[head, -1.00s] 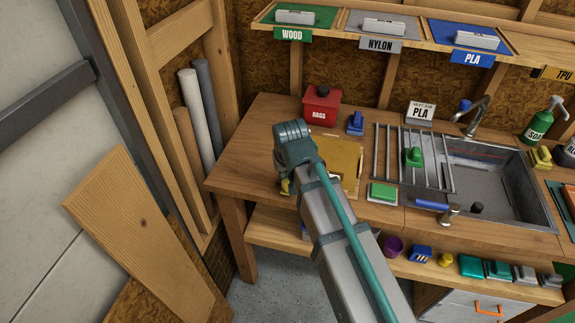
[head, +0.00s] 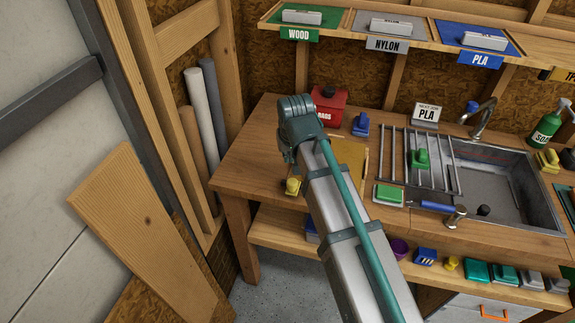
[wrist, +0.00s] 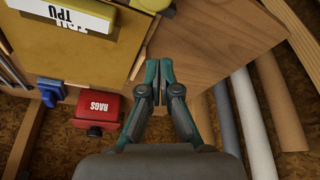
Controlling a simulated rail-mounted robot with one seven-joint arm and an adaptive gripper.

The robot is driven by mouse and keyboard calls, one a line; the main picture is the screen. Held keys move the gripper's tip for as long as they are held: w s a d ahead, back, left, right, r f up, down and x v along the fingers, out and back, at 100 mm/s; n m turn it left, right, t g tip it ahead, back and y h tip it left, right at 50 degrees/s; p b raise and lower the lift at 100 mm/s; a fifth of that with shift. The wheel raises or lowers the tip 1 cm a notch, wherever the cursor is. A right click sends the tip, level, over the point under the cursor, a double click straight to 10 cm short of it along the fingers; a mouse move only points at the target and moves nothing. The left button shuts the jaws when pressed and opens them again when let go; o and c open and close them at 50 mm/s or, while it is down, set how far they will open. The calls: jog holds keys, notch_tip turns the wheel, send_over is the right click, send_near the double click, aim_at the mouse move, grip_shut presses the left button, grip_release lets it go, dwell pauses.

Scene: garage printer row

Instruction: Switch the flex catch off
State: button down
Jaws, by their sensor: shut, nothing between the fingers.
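My gripper (wrist: 158,88) is shut and empty in the wrist view, its fingertips together above bare wooden bench beside the yellow-brown board (wrist: 107,66). In the head view my arm hides the fingers and part of the board (head: 350,157). No part is clearly readable as the flex catch. I cannot tell if either is the catch. A white block labelled TPU (wrist: 70,14) lies on the board.
A red RAGS box (head: 328,110) stands at the back, with a blue item (head: 361,125) beside it; both are close to my gripper in the wrist view. A rack (head: 395,155) and sink (head: 510,188) lie right. Rolls (head: 203,110) lean against the left wall.

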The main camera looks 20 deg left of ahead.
jog(key=shift+b+v, duration=0.4)
jog(key=shift+v, duration=2.15)
jog(key=shift+f, duration=0.1)
jog(key=s+a+f+g+b, duration=0.25)
jog(key=s+f, duration=0.35)
jog(key=f, duration=0.5)
jog(key=s+a+f+g+b, duration=0.1)
jog(key=s+f+g, duration=0.2)
jog(key=s+f, duration=0.5)
jog(key=s+a+f+g+b, duration=0.15)
jog(key=s+f, duration=0.25)
jog(key=f, duration=0.9)
jog(key=s+d+f+m+p, duration=0.1)
jog(key=d+f, duration=0.4)
jog(key=d, duration=0.4)
jog(key=d+f+m+g+h+p, duration=0.1)
jog(key=d+f+m, duration=0.1)
jog(key=d+f, duration=0.5)
jog(key=s+d+f+m+p, duration=0.1)
jog(key=d+f, duration=0.3)
jog(key=d, duration=0.6)
jog(key=s+d+f+m+g+p, duration=0.1)
jog(key=s+d+f, duration=0.2)
jog(key=s+d, duration=0.4)
jog(key=s+d+f+m+g+h+p, duration=0.1)
jog(key=s+d+f, duration=0.2)
jog(key=s+d, duration=0.5)
jog(key=shift+d+f, duration=0.25)
jog(key=shift+d, duration=0.9)
